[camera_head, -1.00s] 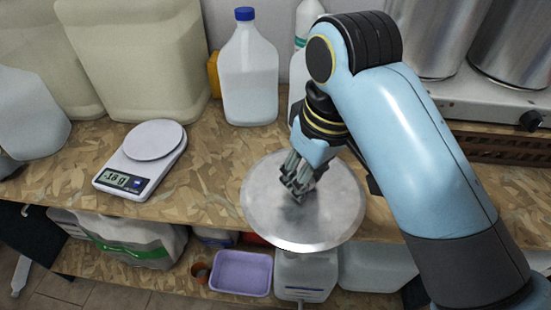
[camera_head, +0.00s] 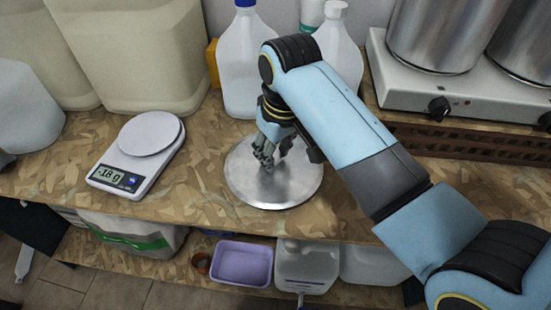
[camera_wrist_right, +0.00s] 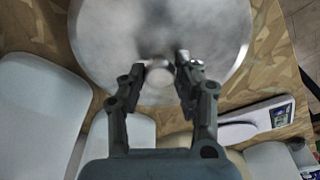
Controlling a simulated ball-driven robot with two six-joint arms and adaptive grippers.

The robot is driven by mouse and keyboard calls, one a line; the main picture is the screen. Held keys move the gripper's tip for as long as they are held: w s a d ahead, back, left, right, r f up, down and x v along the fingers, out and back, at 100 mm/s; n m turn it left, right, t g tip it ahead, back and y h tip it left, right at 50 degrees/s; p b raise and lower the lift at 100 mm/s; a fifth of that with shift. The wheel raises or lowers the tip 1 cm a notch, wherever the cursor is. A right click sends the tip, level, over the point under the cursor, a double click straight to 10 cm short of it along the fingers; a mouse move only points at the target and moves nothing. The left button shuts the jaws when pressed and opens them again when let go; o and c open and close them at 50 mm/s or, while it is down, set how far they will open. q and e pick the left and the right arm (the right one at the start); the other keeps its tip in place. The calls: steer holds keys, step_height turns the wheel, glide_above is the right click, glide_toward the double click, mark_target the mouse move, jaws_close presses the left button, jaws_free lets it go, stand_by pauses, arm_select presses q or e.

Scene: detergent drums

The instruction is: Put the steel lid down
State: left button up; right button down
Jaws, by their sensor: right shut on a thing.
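The steel lid (camera_head: 288,192) is a round grey disc, lying flat at the wooden worktop, right of the scale. I cannot tell for sure whether its rim touches the wood. My right gripper (camera_head: 267,160) points down over the lid's middle and is shut on its knob. In the right wrist view the two fingers (camera_wrist_right: 168,68) stand on either side of the round knob (camera_wrist_right: 159,86), with the lid (camera_wrist_right: 105,35) spread beyond them. My left gripper is not in view.
A white kitchen scale (camera_head: 136,165) stands to the left. White jugs (camera_head: 240,65) stand close behind the lid. A burner unit with steel pots (camera_head: 430,45) is at the back right. The worktop (camera_head: 205,170) has bare space between scale and lid. A purple tub (camera_head: 241,263) sits below.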

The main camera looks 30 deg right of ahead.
mark_target(277, 156)
step_height(277, 156, down, 3)
steer(key=shift+d+r, duration=0.1)
steer(key=c, duration=1)
jaws_free()
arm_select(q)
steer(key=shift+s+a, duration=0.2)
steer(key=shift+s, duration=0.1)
arm_select(e)
steer(key=shift+o, duration=0.2)
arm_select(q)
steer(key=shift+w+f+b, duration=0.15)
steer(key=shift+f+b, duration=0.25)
arm_select(e)
step_height(277, 156, up, 12)
steer(key=s, duration=0.2)
